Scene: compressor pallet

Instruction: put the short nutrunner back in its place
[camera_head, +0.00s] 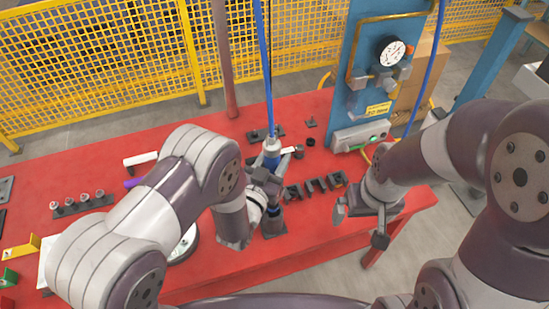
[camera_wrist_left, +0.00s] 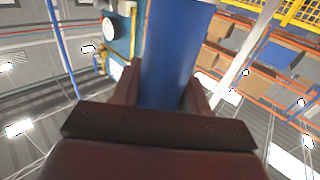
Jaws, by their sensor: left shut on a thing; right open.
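The short nutrunner (camera_head: 272,148) is an upright blue tool with a pale collar, joined at its top to a blue hose. My left gripper (camera_head: 265,182) is shut around it, above the red table. A blue part with a dark foot (camera_head: 272,221) shows directly below the gripper; the gripper hides whether it belongs to the same tool, and I cannot tell if the tool touches the table. In the left wrist view, the blue body (camera_wrist_left: 172,60) stands between the fingers. My right gripper (camera_head: 360,224) is open and empty near the table's front right edge.
Dark slotted holders (camera_head: 314,187) stand right of the nutrunner on the red table (camera_head: 310,235). A blue panel with a gauge (camera_head: 391,52) rises at the back right. A row of several fittings (camera_head: 82,203) lies at the left. A yellow fence (camera_head: 100,60) stands behind.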

